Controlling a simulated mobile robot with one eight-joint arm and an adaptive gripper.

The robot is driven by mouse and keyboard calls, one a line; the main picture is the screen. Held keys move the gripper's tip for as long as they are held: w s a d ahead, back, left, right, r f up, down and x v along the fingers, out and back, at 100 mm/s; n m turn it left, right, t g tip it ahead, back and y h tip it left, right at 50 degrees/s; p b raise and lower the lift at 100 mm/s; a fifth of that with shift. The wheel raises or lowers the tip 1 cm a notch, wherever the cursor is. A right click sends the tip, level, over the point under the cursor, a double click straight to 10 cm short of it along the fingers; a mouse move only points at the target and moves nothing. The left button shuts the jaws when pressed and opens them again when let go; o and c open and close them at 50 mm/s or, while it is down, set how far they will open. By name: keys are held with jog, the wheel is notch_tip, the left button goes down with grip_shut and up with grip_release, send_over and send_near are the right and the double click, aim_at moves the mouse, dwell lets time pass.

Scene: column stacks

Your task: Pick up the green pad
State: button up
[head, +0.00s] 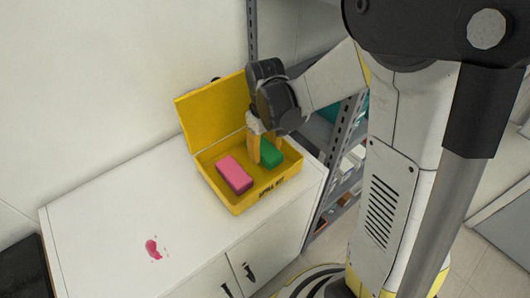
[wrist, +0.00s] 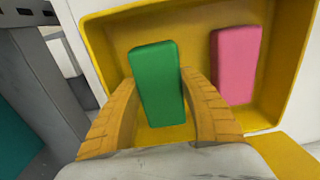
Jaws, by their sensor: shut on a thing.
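The green pad (head: 270,154) lies in the right part of an open yellow box (head: 239,207) on a white cabinet. In the wrist view the green pad (wrist: 157,82) stands between the two yellow fingers of my gripper (wrist: 157,97). In the head view my gripper (head: 261,150) reaches down into the box from above. The fingers are shut on the green pad's sides near its end. Part of the pad is hidden behind a finger in the head view. I cannot tell whether the pad is clear of the box floor.
A pink block (head: 234,174) lies in the box left of the green pad, apart from it; it also shows in the wrist view (wrist: 236,64). The raised yellow lid (head: 212,112) stands behind. A red stain (head: 153,248) marks the clear cabinet top (head: 105,220). A grey shelf rack (head: 330,160) is at right.

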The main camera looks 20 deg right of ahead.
notch_tip(320, 180, up, 2)
jog(key=shift+r+p, duration=0.25)
jog(key=shift+p, duration=0.2)
jog(key=s+d+r+p, duration=0.3)
jog(key=s+d+r, duration=0.3)
jog(key=d, duration=0.3)
jog(key=shift+s+d+p, duration=0.3)
jog(key=shift+d+p, duration=0.05)
jog(key=shift+p, duration=0.05)
jog(key=shift+r, duration=0.1)
jog(key=shift+o, duration=0.9)
jog(key=shift+c, duration=0.3)
